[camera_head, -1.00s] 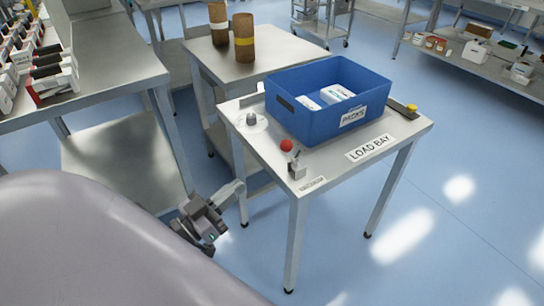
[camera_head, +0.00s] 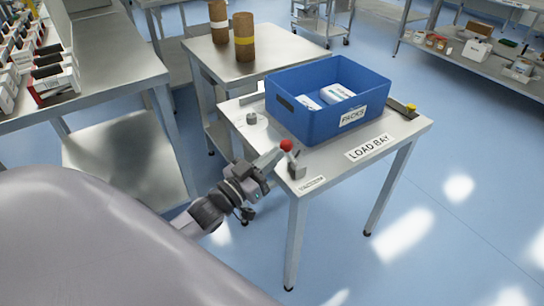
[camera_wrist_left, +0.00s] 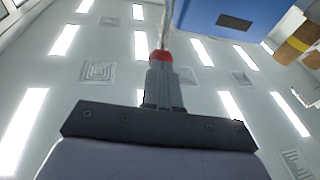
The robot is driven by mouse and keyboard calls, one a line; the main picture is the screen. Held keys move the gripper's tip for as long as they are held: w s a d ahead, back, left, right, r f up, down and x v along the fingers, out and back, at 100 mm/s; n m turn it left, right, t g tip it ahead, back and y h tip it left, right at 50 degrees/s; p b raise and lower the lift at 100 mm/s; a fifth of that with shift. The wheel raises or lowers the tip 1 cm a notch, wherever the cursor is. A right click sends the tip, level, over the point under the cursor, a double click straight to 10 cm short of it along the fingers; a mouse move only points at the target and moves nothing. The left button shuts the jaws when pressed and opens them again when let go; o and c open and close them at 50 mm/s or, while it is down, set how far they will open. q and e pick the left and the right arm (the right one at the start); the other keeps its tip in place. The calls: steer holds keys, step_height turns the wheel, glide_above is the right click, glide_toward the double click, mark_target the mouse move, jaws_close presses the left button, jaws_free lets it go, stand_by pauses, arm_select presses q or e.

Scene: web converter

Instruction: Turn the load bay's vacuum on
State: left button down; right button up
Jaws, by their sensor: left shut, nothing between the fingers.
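The load bay table (camera_head: 330,165) carries a "LOAD BAY" label (camera_head: 369,148) and, at its front left corner, a "VACUUM" label (camera_head: 312,185). Beside that label stands a small metal valve (camera_head: 297,170) whose lever ends in a red ball knob (camera_head: 286,145). My left gripper (camera_head: 277,155) is shut and empty, its tips at the knob's left side. In the left wrist view the red knob (camera_wrist_left: 160,56) shows right at the end of the shut fingers (camera_wrist_left: 161,82); I cannot tell whether they touch. My right gripper is out of view.
A blue "PACKS" crate (camera_head: 308,118) with white packs stands on the table behind the valve. A table with brown rolls (camera_head: 244,40) stands behind.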

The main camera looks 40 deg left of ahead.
mark_target(286, 145)
arm_select(q)
steer(key=shift+w+r, duration=0.1)
stand_by(0.3)
steer(key=shift+w+d+r+p, duration=0.15)
steer(key=shift+w+r+p, duration=0.25)
steer(key=shift+r+p, duration=0.2)
steer(key=w+r, duration=0.1)
steer(key=w+d+p, duration=0.1)
steer(key=shift+w+r, duration=0.35)
steer(key=shift+w+d+r, duration=0.1)
steer(key=shift+w+d, duration=0.25)
steer(key=shift+w, duration=0.4)
steer(key=shift+w+d+r, duration=0.1)
steer(key=shift+w+d, duration=0.2)
steer(key=shift+w, duration=0.4)
steer(key=shift+w+d, duration=0.35)
steer(key=shift+w, duration=0.4)
steer(key=shift+p, duration=0.35)
